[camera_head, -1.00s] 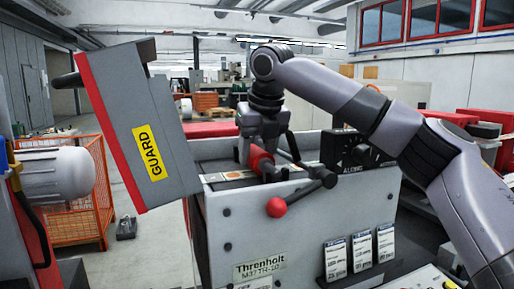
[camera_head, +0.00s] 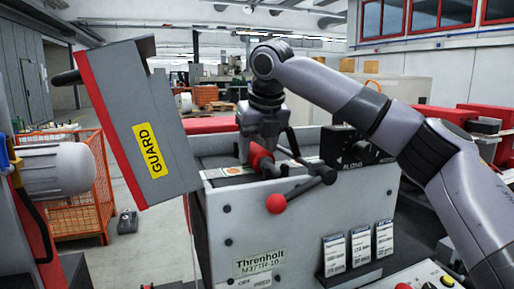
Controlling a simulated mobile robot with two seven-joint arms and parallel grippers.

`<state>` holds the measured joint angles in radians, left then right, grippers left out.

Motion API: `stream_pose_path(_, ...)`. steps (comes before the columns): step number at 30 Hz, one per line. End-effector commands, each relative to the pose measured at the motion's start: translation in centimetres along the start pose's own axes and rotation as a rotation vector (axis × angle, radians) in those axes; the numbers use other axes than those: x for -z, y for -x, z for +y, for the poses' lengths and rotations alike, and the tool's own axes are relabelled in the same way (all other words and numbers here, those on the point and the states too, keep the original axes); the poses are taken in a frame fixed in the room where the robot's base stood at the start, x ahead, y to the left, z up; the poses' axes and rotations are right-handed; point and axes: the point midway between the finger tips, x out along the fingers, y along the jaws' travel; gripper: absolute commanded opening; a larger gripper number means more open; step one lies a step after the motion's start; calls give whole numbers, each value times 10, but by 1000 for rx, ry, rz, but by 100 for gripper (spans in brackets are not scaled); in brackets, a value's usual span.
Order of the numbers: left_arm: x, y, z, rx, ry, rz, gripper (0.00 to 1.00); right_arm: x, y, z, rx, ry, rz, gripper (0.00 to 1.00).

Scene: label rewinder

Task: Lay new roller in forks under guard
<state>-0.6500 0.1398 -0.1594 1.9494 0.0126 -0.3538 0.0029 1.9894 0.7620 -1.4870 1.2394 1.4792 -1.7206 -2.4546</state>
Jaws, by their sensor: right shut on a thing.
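The guard (camera_head: 138,125) is a grey box-like cover with a red edge and a yellow GUARD label. It stands swung up and tilted at the left of the grey machine (camera_head: 300,222). My right gripper (camera_head: 260,152) points down over the machine top, right of the guard. It is shut on a red roller (camera_head: 262,161), which is partly hidden by the fingers. The forks cannot be made out; I cannot tell whether the roller touches anything below. My left gripper is not in view.
Label cards (camera_head: 360,247) hang on the machine front. An orange mesh crate (camera_head: 75,207) stands on the floor at left.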

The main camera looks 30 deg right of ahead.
Motion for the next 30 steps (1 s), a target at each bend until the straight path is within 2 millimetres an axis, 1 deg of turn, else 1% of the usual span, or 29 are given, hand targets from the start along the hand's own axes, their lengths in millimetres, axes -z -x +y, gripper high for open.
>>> stream_pose_path(3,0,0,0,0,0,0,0,0,1,0,-1,-1,-2,3)
stream_pose_path(4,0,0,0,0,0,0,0,0,1,0,-1,-1,-2,60)
stream_pose_path(6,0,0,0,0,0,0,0,0,1,0,-1,-1,-2,80)
stream_pose_path(20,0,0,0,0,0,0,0,0,0,-2,3,-2,3,80)
stream_pose_path(30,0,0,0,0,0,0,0,-9,21,-1,1,-3,0,80)
